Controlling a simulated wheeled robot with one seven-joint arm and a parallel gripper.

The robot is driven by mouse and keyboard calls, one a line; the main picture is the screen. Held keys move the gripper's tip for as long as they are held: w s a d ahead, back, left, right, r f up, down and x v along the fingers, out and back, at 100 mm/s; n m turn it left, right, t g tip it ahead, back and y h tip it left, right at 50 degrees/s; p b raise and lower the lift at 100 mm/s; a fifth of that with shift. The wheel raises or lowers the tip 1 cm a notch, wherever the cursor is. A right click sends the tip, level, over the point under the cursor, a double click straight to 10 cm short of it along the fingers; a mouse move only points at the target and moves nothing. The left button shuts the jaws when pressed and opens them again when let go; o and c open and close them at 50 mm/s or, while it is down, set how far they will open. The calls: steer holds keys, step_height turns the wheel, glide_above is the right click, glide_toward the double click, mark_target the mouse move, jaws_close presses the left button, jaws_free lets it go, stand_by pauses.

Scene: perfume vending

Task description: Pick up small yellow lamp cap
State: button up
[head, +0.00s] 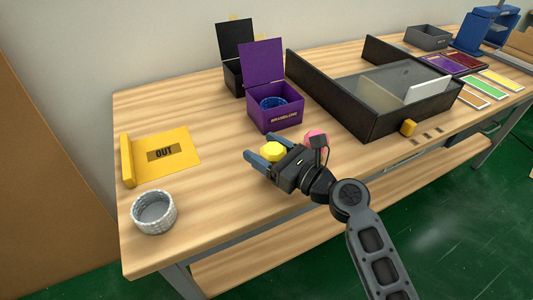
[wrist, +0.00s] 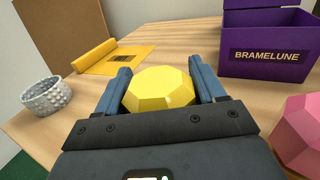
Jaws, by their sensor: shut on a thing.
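The small yellow lamp cap (head: 272,151) is a faceted yellow piece between the blue fingers of my gripper (head: 266,156). In the wrist view the lamp cap (wrist: 160,90) sits between both fingers of my gripper (wrist: 162,88), touching them at its left and right sides. My gripper is shut on it. Its underside is hidden, and I cannot tell whether it touches the table. A pink faceted piece (head: 316,138) is just right of my gripper, partly hidden by my arm; it also shows at the right edge of the wrist view (wrist: 300,135).
A purple open box (head: 275,118) with a blue ring inside stands behind my gripper, a black box (head: 233,75) behind it. A large dark bin (head: 370,125) and yellow block (head: 408,127) are right.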

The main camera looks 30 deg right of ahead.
step_height(320, 180, up, 2)
steer(key=shift+r+p, duration=0.25)
steer(key=shift+p, duration=0.05)
steer(key=s+d+r, duration=0.4)
steer(key=d+r, duration=0.2)
steer(key=d, duration=0.4)
steer(key=shift+s+d+r, duration=0.3)
steer(key=shift+d, duration=0.1)
